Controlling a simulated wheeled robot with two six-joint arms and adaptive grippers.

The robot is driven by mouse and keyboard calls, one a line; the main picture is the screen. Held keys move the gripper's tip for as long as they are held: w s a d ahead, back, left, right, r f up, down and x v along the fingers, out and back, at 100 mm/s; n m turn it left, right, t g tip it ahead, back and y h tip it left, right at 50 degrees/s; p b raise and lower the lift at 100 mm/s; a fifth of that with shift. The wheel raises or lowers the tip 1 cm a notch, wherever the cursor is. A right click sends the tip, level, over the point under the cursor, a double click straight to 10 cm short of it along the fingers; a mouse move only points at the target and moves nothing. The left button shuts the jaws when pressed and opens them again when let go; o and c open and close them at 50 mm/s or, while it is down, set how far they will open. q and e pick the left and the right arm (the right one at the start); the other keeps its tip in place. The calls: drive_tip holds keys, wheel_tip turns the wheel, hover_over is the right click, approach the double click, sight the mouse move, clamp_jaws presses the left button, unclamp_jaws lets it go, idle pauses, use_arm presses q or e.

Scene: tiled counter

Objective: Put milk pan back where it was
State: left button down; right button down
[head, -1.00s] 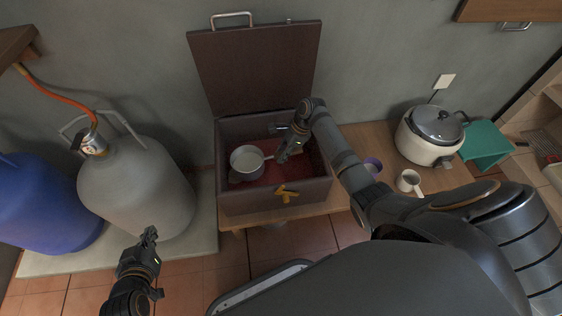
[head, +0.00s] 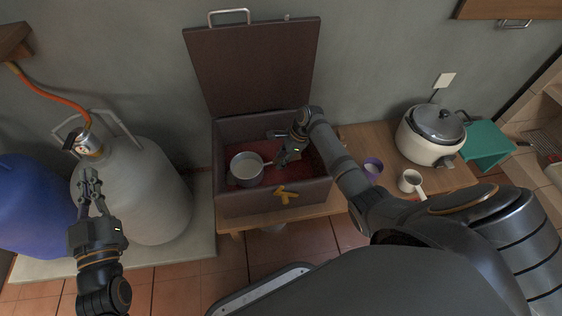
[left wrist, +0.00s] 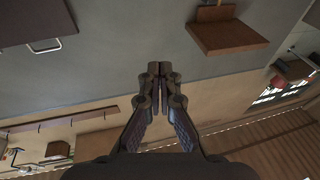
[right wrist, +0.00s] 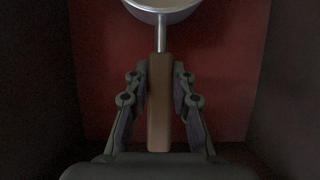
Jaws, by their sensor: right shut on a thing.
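The milk pan (head: 246,169) is a small pale metal pan, inside the open dark brown box (head: 262,202), toward its left side. In the right wrist view its rim (right wrist: 160,8) shows at the top and its brown wooden handle (right wrist: 159,110) runs down between the fingers. My right gripper (head: 283,160) reaches into the box and is shut on the handle. I cannot tell whether the pan touches the red box floor. My left gripper (head: 90,178) is in front of the grey gas cylinder, empty, with its fingertips together; they also show in the left wrist view (left wrist: 160,75).
The box lid (head: 255,65) stands open against the wall. The grey gas cylinder (head: 150,195) and a blue one (head: 35,205) are on the left.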

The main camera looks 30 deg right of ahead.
drive_tip(key=shift+f, duration=0.15)
use_arm(q)
wheel_tip(320, 180, up, 2)
drive_tip(key=shift+s+r+t, duration=0.15)
drive_tip(key=shift+r+t, duration=0.05)
drive_tip(key=shift+t, duration=0.4)
use_arm(e)
drive_tip(key=c, duration=1.5)
unclamp_jaws()
drive_tip(key=shift+f, duration=0.15)
use_arm(q)
drive_tip(key=shift+f, duration=0.25)
use_arm(e)
drive_tip(key=o, duration=0.4)
drive_tip(key=shift+c, duration=0.2)
